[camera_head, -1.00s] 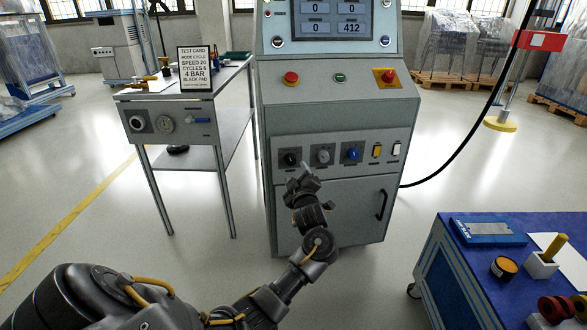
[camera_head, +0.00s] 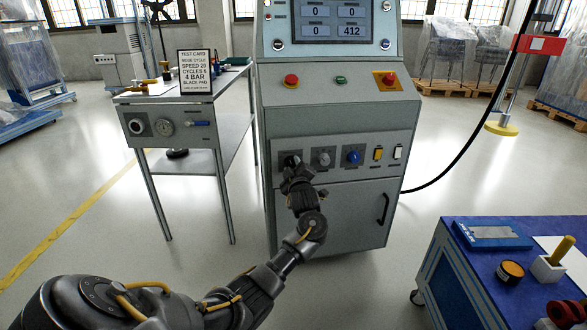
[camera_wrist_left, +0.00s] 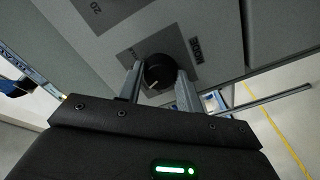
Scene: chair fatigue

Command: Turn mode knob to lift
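The black mode knob (camera_wrist_left: 159,72) sits on the grey machine panel in the left wrist view, beside a label reading MODE. A pale pointer line shows on its face. In the head view the knob (camera_head: 291,160) is the leftmost on the panel and is partly covered by my gripper. My left gripper (camera_wrist_left: 160,84) has its two fingers apart, one on each side of the knob. I cannot tell whether the fingers touch it. The left gripper (camera_head: 292,168) also shows in the head view, in front of the knob. My right gripper is not in view.
A grey knob (camera_head: 323,158), a blue knob (camera_head: 353,157), a yellow switch (camera_head: 378,153) and a white switch (camera_head: 397,152) sit to the right. Red buttons are above. A side table (camera_head: 205,100) stands left; a blue workbench (camera_head: 455,265) stands at right front.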

